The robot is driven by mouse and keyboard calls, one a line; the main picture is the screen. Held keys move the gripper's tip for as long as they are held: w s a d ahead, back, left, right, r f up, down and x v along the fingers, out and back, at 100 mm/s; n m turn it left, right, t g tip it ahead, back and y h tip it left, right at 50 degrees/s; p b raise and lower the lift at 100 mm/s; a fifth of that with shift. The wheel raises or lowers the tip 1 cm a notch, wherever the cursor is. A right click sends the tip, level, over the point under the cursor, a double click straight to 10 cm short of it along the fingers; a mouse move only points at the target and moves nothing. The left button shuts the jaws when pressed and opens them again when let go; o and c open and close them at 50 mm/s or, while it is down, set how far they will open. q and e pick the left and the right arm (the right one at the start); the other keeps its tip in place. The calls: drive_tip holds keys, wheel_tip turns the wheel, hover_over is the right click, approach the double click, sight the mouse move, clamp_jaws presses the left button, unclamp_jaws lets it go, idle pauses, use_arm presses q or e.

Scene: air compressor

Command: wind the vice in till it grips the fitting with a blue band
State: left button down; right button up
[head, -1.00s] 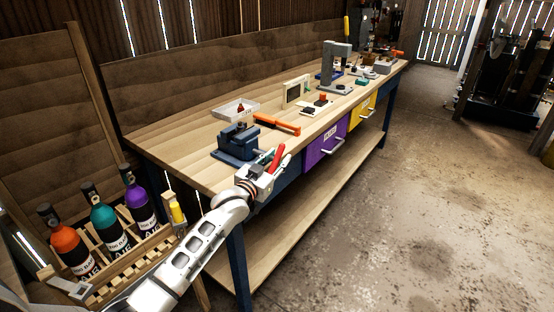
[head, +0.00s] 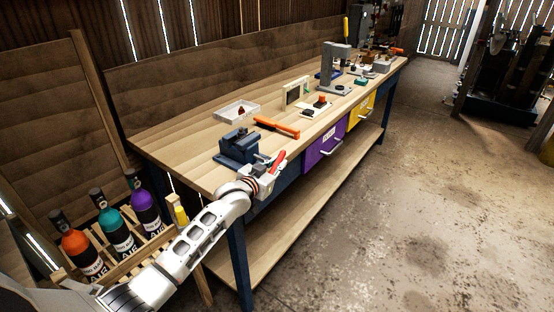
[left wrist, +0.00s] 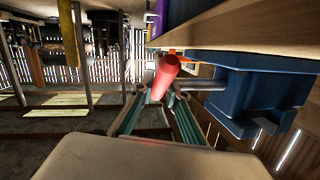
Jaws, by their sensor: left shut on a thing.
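The blue vice (head: 238,150) stands at the near end of the workbench and looms at the right in the left wrist view (left wrist: 262,88). Its red handle (head: 279,159) sticks out past the bench's front edge; in the left wrist view the red handle (left wrist: 163,76) points away from me between the fingers. My left gripper (head: 270,172) is shut on the red handle, beside the vice. A grey rod (left wrist: 203,84) runs from there to the vice. I cannot make out a blue-banded fitting or what is between the jaws. My right gripper is out of view.
An orange-handled tool (head: 277,128) and a white tray (head: 237,111) with a small dark red item lie behind the vice. A grey press (head: 334,68) stands farther along. Several bottles (head: 118,233) sit in a wooden rack at lower left. The floor at right is clear.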

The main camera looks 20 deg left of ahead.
use_arm(q)
drive_tip(key=c, duration=2)
unclamp_jaws()
drive_tip(key=shift+o, duration=0.2)
drive_tip(key=v, duration=1.2)
drive_tip(key=shift+r, duration=0.1)
